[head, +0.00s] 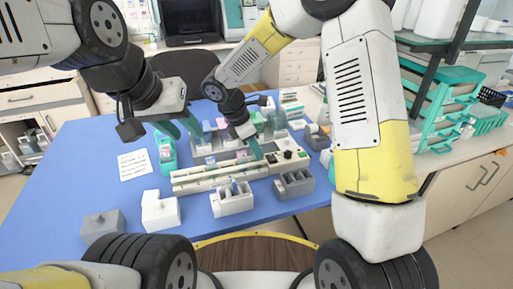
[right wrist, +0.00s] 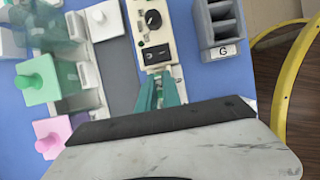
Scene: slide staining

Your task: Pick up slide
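I cannot make out a single glass slide for certain. A white slotted rack (head: 232,202) near the front of the blue table holds something small and bluish. A grey slotted rack (head: 294,187) stands to its right; it also shows in the right wrist view (right wrist: 222,52), marked G. My left gripper (head: 182,128) is open and empty above the table's left part. My right gripper (head: 257,152) points down over the cream staining device. In the right wrist view, its teal fingers (right wrist: 161,82) are close together beside the device's switch; anything thin between them cannot be seen.
The cream device (head: 215,177) lies mid-table. Coloured-lid jars stand behind it, including a pink one (right wrist: 52,135) and a green one (right wrist: 38,80). A teal box (head: 166,158) and a paper sheet (head: 134,163) are left. White block (head: 160,212) and grey block (head: 102,226) stand front left.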

